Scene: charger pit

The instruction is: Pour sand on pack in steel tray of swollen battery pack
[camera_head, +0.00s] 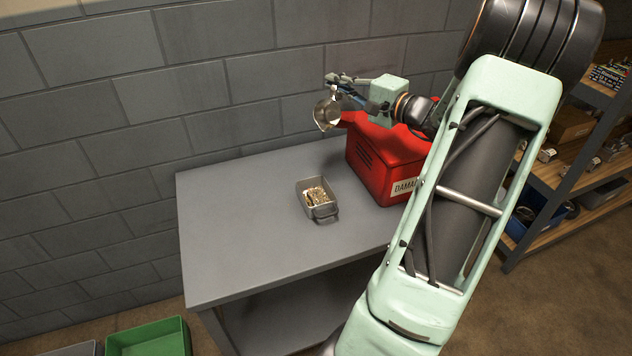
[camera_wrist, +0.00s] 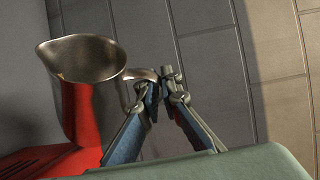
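A small grey steel tray (camera_head: 329,212) with handles sits on the table. Tan and whitish contents fill it; I cannot make out the pack from the sand. My gripper (camera_head: 333,80) is up behind the tray, near the wall. It appears shut on the handle of a shiny metal pitcher (camera_head: 326,114), which hangs above table height and looks tilted. In the wrist view the pitcher (camera_wrist: 88,62) is left of my gripper (camera_wrist: 160,78), its handle at the fingertips. An orange tint shows inside its rim; I cannot tell whether it is sand or a reflection.
A red box (camera_head: 378,170) with a partly hidden label stands right of the tray, below my forearm. The grey table (camera_head: 235,235) is clear left of the tray. A block wall rises behind. A green bin (camera_head: 150,340) is lower left; shelves (camera_head: 590,165) stand right.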

